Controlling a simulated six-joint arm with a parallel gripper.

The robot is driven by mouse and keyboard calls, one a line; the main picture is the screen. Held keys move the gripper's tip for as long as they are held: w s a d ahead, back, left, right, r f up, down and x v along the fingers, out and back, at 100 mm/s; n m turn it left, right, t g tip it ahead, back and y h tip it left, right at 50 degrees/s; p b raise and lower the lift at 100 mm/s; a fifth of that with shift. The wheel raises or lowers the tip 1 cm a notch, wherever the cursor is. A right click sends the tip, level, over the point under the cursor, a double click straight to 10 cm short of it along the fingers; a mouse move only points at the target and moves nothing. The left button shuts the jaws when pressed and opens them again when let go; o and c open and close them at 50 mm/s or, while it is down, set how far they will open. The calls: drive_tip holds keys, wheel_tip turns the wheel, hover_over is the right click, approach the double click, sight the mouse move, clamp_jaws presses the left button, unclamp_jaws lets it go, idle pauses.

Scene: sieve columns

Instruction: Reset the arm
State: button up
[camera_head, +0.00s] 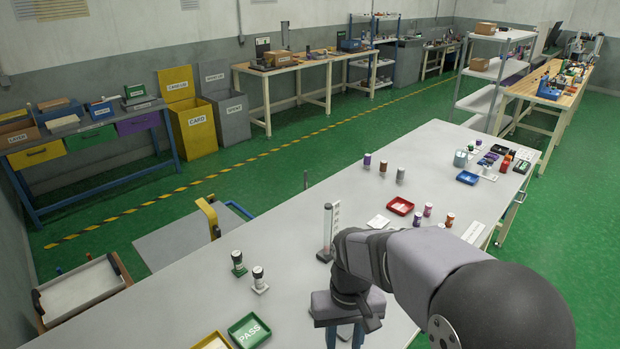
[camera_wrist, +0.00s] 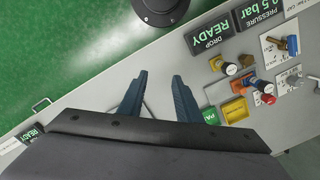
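My gripper points down over the near part of the long grey table (camera_head: 420,160). Its two blue fingers show at the bottom edge of the head view (camera_head: 345,336), and their tips are cut off there. In the wrist view my gripper (camera_wrist: 159,82) is open, with the fingers apart and nothing held between them. A clear upright column (camera_head: 327,226) on a dark base stands just behind my wrist.
A green PASS tray (camera_head: 249,331) and a yellow tray (camera_head: 212,342) lie left of my gripper. A red tray (camera_head: 400,206) and several small vials sit farther back. Table between is mostly bare.

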drive_tip(key=s+d+f+m, duration=0.1)
drive_tip(key=s+d+f, duration=0.1)
drive_tip(key=s+d, duration=0.6)
drive_tip(key=shift+s+f+m+t, duration=0.3)
drive_tip(key=shift+s+t, duration=0.1)
drive_tip(key=shift+s, duration=0.45)
idle(0.3)
wheel_tip(320, 180, down, 46)
drive_tip(key=b, duration=4.5)
drive_tip(key=shift+r+b, duration=0.15)
drive_tip(key=shift+b, duration=0.2)
wheel_tip(320, 180, up, 3)
drive_tip(key=p, duration=0.3)
drive_tip(key=shift+r, duration=0.1)
